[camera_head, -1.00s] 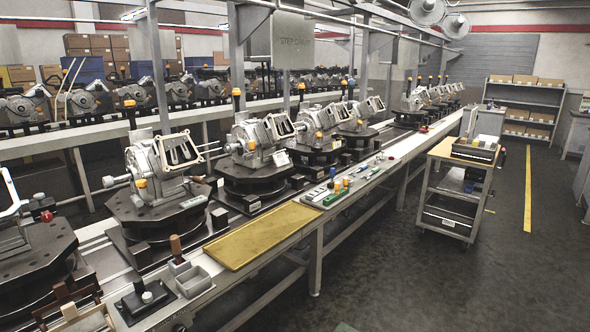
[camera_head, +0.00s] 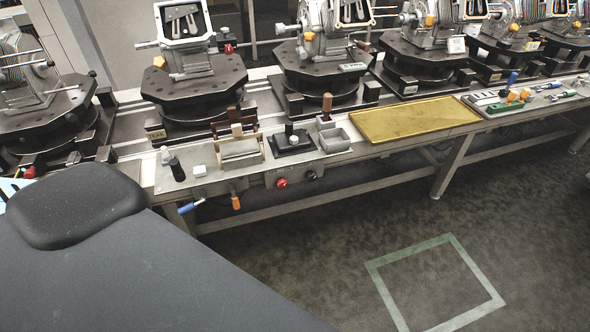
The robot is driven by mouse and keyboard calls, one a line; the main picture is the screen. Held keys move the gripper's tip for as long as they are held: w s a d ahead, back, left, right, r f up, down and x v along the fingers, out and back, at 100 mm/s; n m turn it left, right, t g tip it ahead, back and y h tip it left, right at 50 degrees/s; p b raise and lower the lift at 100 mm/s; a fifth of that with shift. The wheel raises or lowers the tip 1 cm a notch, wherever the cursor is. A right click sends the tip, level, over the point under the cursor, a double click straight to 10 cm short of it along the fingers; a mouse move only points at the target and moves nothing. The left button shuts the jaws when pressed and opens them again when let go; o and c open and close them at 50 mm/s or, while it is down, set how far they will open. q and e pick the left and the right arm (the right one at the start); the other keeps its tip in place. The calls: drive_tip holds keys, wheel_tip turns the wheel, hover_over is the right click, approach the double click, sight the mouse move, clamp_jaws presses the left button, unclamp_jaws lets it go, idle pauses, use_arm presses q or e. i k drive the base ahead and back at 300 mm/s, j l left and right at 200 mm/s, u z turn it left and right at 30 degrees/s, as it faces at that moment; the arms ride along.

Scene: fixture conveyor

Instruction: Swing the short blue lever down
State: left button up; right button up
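The short blue lever (camera_head: 190,206) sticks out from the front edge of the workbench, low and to the left of centre. Its blue grip slopes down to the left from a thin metal rod. An orange-handled lever (camera_head: 236,202) hangs just to its right and points nearly straight down. Neither of my grippers is in view, and nothing touches the blue lever.
The bench front (camera_head: 175,188) also carries a red knob (camera_head: 282,183) and a dark knob. A yellow tray (camera_head: 415,118) and small bins sit on top. A large dark grey surface fills the lower left. The floor inside a green square outline (camera_head: 440,239) is clear.

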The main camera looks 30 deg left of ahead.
sight(193, 205)
drive_tip(key=u, duration=1.95)
